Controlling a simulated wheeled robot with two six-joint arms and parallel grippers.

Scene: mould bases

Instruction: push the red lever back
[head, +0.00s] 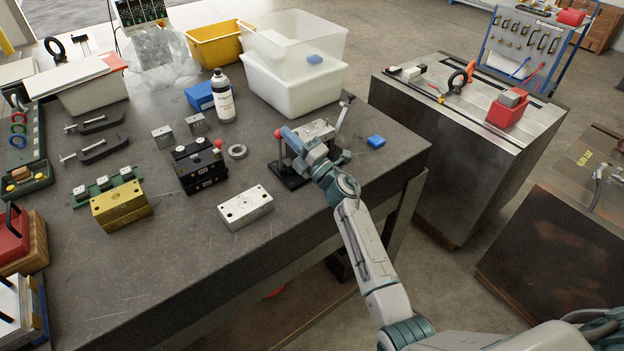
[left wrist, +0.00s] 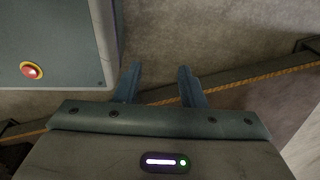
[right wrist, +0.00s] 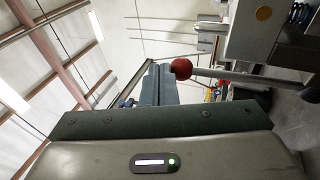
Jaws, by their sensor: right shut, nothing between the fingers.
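The red lever's ball knob (head: 278,134) stands at the left side of a clamp fixture with a metal block and black base (head: 290,180). In the right wrist view the red knob (right wrist: 181,68) sits on a grey rod that runs to the right. My right gripper (head: 289,137) is shut and empty, its fingertips right beside the knob. In the right wrist view its closed fingers (right wrist: 158,84) are next to the knob; I cannot tell whether they touch. The gripper hides part of the fixture. My left gripper (left wrist: 157,74) is open and empty, away from the worktop.
A second lever (head: 344,112) rises at the fixture's right. A blue block (head: 376,141) lies to its right, a metal ring (head: 237,151) and a silver plate block (head: 245,207) to its left. A white bottle (head: 223,97) and clear bin (head: 292,88) stand behind.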

